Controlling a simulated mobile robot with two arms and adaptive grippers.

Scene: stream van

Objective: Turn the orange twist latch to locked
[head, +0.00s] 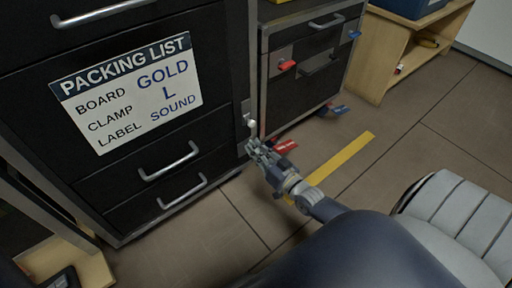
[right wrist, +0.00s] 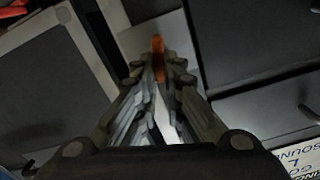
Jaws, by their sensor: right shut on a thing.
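The orange twist latch (right wrist: 158,58) shows in the right wrist view as a narrow upright orange piece in front of a light metal plate (right wrist: 160,36). My right gripper (right wrist: 159,78) is shut on it, with the fingertips on either side. In the head view my right gripper (head: 258,150) reaches the right edge of the black cabinet, low down; I cannot make out the orange latch there, as the fingers cover that spot. Whether the latch stands at locked cannot be told. My left gripper is not in view.
A packing list sign (head: 130,90) is on the black cabinet, above drawers with metal handles (head: 168,162). A second cabinet (head: 300,95) with red and blue latches stands to the right. A yellow floor strip (head: 342,158) and a grey ribbed seat (head: 455,225) lie right of my arm.

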